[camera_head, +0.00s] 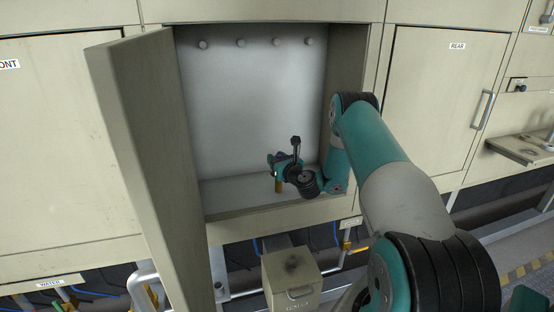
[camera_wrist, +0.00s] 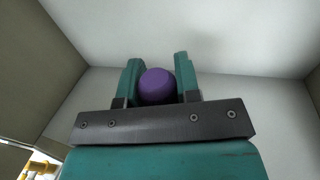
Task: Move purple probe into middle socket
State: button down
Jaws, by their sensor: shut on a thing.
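The purple probe's round purple end (camera_wrist: 157,86) shows between the two green fingers of my gripper (camera_wrist: 157,70) in the wrist view. My gripper is shut on it. In the head view my gripper (camera_head: 280,164) is inside the open cabinet, low and right of its middle. A brass-coloured shaft (camera_head: 278,185) points down below the gripper and seems to be part of the held probe. Several round grey fittings (camera_head: 240,42) sit in a row high on the cabinet's back wall. I cannot tell whether these are the sockets. No middle socket is clearly visible.
The open cabinet door (camera_head: 155,150) stands out on the left. The cabinet's right side wall (camera_head: 346,70) is close to my arm. The white cabinet floor (camera_head: 240,194) looks clear. A small beige box (camera_head: 291,275) is below the opening.

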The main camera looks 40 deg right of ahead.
jog(key=c, duration=0.8)
grip_release()
jog(key=shift+o, duration=0.2)
jog(key=shift+s, duration=0.1)
jog(key=shift+s+a+f+b, duration=0.1)
jog(key=shift+s+f+b, duration=0.05)
jog(key=shift+s+b, duration=0.4)
jog(key=s+b, duration=0.3)
jog(key=shift+s+a+b, duration=0.3)
jog(key=shift+s+b, duration=0.1)
jog(key=shift+s+b, duration=0.35)
jog(key=shift+b, duration=0.7)
